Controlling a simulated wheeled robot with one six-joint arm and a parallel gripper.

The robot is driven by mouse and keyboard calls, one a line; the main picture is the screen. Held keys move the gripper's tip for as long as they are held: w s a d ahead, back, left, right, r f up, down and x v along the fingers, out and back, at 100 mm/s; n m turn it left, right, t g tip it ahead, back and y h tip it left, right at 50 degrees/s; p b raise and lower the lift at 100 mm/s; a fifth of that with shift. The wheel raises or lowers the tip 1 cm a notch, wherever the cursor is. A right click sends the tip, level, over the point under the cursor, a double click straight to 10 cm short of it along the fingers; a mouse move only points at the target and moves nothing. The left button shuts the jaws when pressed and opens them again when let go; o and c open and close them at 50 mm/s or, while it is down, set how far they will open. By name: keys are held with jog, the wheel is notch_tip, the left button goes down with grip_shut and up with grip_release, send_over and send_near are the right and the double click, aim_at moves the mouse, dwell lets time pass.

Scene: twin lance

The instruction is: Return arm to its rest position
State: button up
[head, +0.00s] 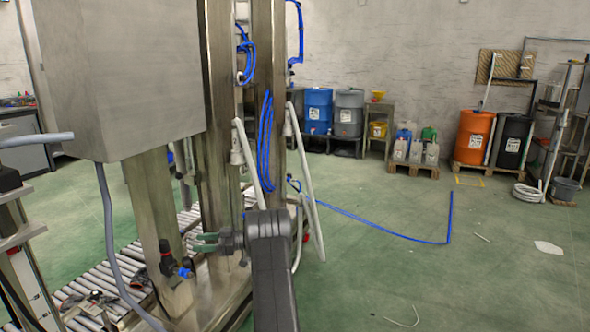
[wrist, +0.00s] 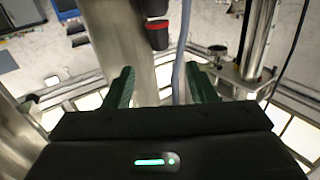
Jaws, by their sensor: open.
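My gripper (head: 207,242) shows in the head view at the end of my dark arm, pointing left toward the metal posts of the machine. Its green fingers are apart with nothing visible between them. In the wrist view the two green fingers (wrist: 160,88) stand apart on either side of a metal post and a grey hose. My arm (head: 273,270) rises from the bottom middle of the head view and bends left at the gripper. Two white lance handles (head: 312,215) hang on the machine just behind my arm; I cannot tell whether they touch it.
A metal machine with a large steel box (head: 120,75) stands close at the left, over a roller conveyor (head: 85,290). Drums (head: 474,135) and canisters stand along the back wall. The floor at the right is mostly clear.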

aim_at(167, 247)
jog(key=shift+t, duration=0.4)
jog(key=a, duration=0.3)
jog(key=s+a+b, duration=0.1)
jog(key=a, duration=0.6)
jog(key=shift+s+a+b, duration=0.2)
jog(key=shift+a+b, duration=0.1)
jog(key=shift+b, duration=0.1)
jog(key=m+t+b, duration=0.1)
jog(key=t, duration=0.1)
jog(key=m+t+b, duration=0.2)
jog(key=t, duration=0.1)
jog(key=shift+s+f+m, duration=0.1)
jog(key=shift+s+m, duration=0.2)
jog(key=shift+s, duration=0.1)
jog(key=m+t+h+b, duration=0.1)
jog(key=m+t+b, duration=0.1)
jog(key=t, duration=0.1)
jog(key=s+m+t+h+b, duration=0.1)
jog(key=m+t+b, duration=0.1)
jog(key=t+b, duration=0.1)
jog(key=shift+a+b, duration=0.15)
jog(key=shift+b, duration=0.2)
jog(key=p+v, duration=0.3)
jog(key=v, duration=1)
jog(key=shift+s+d+r+h, duration=0.25)
jog(key=shift+d+r+h, duration=0.05)
jog(key=shift+d, duration=0.05)
